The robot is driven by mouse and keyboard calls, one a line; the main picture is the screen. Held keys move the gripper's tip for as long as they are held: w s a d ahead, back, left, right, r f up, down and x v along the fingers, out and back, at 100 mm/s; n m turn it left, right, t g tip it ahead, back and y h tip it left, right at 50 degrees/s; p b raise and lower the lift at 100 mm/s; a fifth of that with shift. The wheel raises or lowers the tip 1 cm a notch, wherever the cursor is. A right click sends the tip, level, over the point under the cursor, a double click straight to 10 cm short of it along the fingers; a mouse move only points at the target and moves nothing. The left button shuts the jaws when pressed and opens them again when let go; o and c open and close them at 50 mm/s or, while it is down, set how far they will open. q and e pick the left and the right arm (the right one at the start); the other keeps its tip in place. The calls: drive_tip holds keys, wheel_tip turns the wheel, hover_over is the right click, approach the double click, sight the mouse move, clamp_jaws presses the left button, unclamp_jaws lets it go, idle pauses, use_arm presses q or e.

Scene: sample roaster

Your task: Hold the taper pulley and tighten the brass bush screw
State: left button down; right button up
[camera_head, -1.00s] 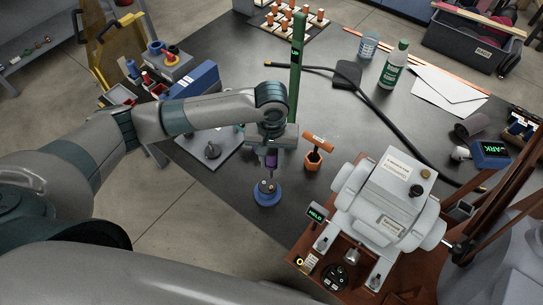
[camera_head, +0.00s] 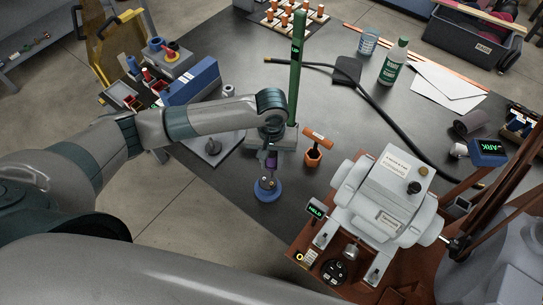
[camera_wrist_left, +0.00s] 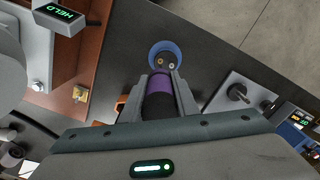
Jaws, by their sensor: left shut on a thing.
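My left gripper (camera_head: 270,168) points down over the table's near edge. It is shut on a tool with a purple band and a black grip (camera_wrist_left: 160,95); the band also shows in the head view. Below it is a round blue pulley-like part (camera_head: 267,190) with a dark hub. In the left wrist view, the blue part (camera_wrist_left: 153,52) lies just beyond the fingertips, with two small round heads on its hub, one brass-coloured. Whether the tool's tip touches a screw is hidden. My right gripper is not in view.
A grey machine (camera_head: 385,195) on a brown base stands right, with a small sign reading HELD (camera_wrist_left: 60,15). A green post (camera_head: 296,75) rises behind my gripper. An orange T-handle (camera_head: 315,140) stands close by. A black cable (camera_head: 385,110) crosses the table.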

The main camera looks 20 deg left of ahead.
use_arm(q)
drive_tip(key=shift+f, duration=1)
drive_tip(key=shift+w, duration=0.1)
drive_tip(key=shift+w+r, duration=0.1)
drive_tip(key=shift+r, duration=0.15)
drive_tip(key=a+r+m+b, duration=0.1)
drive_tip(key=a+r+b, duration=0.2)
drive_tip(key=r, duration=0.8)
drive_tip(key=a+r+m+b, duration=0.1)
drive_tip(key=a+r+b, duration=0.2)
drive_tip(key=r, duration=0.8)
drive_tip(key=shift+m+b, duration=0.3)
drive_tip(key=shift+b, duration=0.8)
